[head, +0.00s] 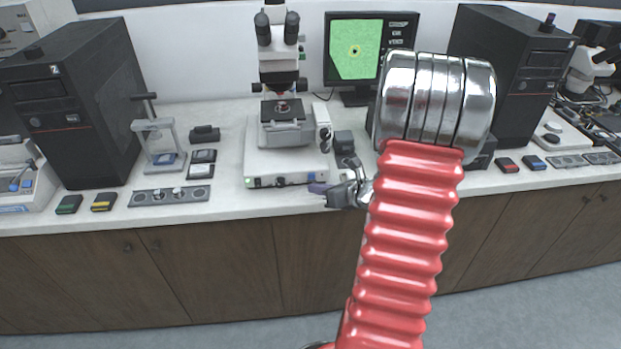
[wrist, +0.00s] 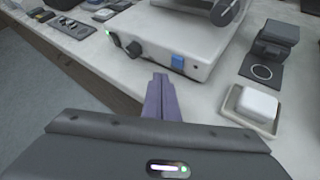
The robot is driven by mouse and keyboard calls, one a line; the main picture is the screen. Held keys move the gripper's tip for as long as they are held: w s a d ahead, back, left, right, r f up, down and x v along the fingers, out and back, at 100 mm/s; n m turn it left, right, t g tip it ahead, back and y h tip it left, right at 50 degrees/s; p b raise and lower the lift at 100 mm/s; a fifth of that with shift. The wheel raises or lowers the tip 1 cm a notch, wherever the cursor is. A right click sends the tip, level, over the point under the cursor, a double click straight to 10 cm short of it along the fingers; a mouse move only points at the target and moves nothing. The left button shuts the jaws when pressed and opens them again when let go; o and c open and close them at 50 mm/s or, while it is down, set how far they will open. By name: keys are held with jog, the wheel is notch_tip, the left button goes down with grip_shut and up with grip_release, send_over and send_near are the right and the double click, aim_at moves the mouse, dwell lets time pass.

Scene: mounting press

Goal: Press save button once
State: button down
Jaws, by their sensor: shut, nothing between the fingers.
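A blue square button (wrist: 178,62) sits on the front panel of the white microscope base (head: 275,165), right of a small knob, in the wrist view. No label on it is readable, so I cannot tell for sure that it is the save button. My gripper (head: 316,188) has its purple fingers closed together and empty. In the wrist view its fingertips (wrist: 160,76) are in front of and just below the blue button, with a small gap seeming to remain. In the head view my gripper is by the base's lower right front corner.
A microscope (head: 278,60) stands on the base, with a monitor (head: 356,50) behind. A white dish with a pale block (wrist: 254,103) lies right of the base. Black towers (head: 75,110) stand on the counter. The counter edge runs below my gripper.

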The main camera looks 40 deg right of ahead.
jog(key=s+a, duration=0.2)
jog(key=s, duration=0.1)
dwell(0.4)
dwell(0.8)
jog(key=s+a+r+n+g+y, duration=0.15)
jog(key=s+a+n+g, duration=0.3)
jog(key=a+n, duration=0.6)
jog(key=s+a+r+n+g+y, duration=0.1)
jog(key=s+a+n+g+y, duration=0.3)
jog(key=a+n, duration=0.6)
jog(key=s+a+r+n+t+h, duration=0.1)
jog(key=s+a+r+n+h, duration=0.1)
jog(key=a+r+n, duration=0.3)
jog(key=s+a+r+n+h, duration=0.3)
jog(key=a+r+n, duration=0.3)
jog(key=r+n, duration=0.4)
jog(key=shift+s+r+n+t+h, duration=0.3)
jog(key=shift+n+h, duration=0.25)
jog(key=shift+n, duration=0.7)
